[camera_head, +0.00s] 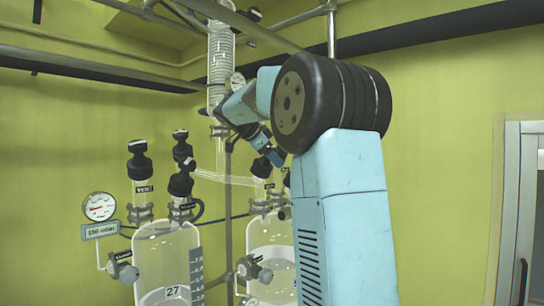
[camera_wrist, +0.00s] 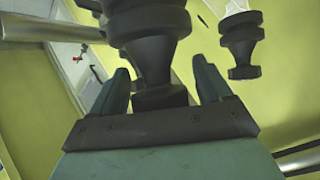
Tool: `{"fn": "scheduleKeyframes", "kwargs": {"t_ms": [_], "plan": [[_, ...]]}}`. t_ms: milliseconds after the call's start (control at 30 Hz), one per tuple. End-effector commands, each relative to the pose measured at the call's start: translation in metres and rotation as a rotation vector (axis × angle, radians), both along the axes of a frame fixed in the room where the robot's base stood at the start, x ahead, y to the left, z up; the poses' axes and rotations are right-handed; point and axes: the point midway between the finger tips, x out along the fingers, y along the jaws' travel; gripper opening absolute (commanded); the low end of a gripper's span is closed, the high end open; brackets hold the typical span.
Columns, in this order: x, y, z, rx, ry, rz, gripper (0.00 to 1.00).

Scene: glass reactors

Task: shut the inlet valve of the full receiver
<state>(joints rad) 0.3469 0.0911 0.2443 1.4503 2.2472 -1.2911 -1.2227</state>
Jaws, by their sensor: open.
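Two glass receivers stand side by side in the head view. The right receiver (camera_head: 268,236) holds pale liquid to a higher level than the left receiver (camera_head: 166,250), which is marked 27. The right one is partly hidden by my arm. My gripper (camera_head: 272,158) is at the black valve knobs above the right receiver, where one knob (camera_head: 261,167) shows beside it. In the wrist view my open gripper (camera_wrist: 163,85) has its fingers on either side of a black valve knob (camera_wrist: 150,50). I cannot tell whether they touch it. A second black knob (camera_wrist: 240,45) is to the right.
Several black knobs (camera_head: 139,160) top the left receiver. A pressure gauge (camera_head: 99,207) is at the far left. A glass column (camera_head: 220,60) and metal rods (camera_head: 332,30) stand close to my arm. A door (camera_head: 525,215) is at the right.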

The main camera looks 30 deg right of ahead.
Motion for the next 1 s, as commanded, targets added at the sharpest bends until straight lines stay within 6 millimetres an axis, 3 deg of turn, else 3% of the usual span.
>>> {"fn": "scheduleKeyframes", "kwargs": {"t_ms": [267, 700, 1000], "plan": [[-0.006, 0.021, 0.017, -0.001, -0.003, 0.003, 0.78], [-0.023, 0.085, 0.067, -0.001, -0.001, 0.003, 0.78], [-0.029, 0.104, 0.082, 0.000, -0.001, 0.001, 0.78]]}}
